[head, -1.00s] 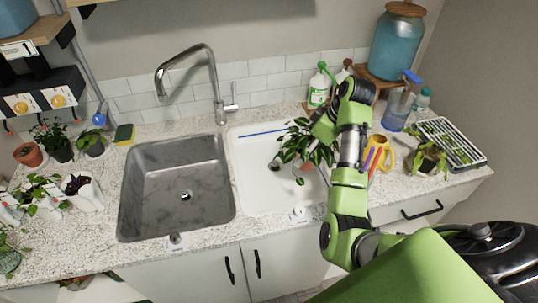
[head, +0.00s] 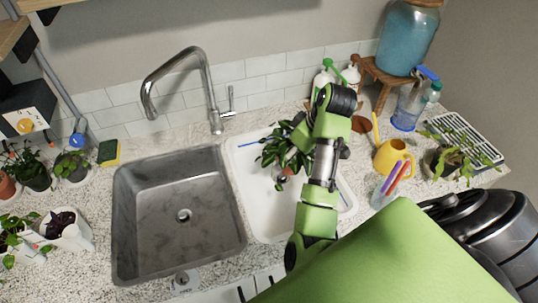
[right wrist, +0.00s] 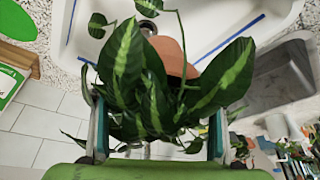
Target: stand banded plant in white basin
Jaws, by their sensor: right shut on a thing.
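The banded plant, with dark leaves striped pale green, shows in the head view (head: 278,150) over the back part of the white basin (head: 268,218). In the right wrist view its leaves (right wrist: 128,62) fill the middle, with its terracotta pot (right wrist: 172,55) partly hidden behind them. My right gripper (right wrist: 155,130) is shut on the plant, its fingers on either side of the leaves. The white basin lies beyond the pot, its drain partly visible. I cannot tell whether the pot touches the basin floor. My left gripper is out of view.
A steel sink (head: 180,215) and a tap (head: 212,100) are left of the basin. To the right stand a yellow watering can (head: 392,157), a cup of pens (head: 388,190) and another potted plant (head: 445,160). Bottles (head: 322,85) stand behind. The basin's front part looks clear.

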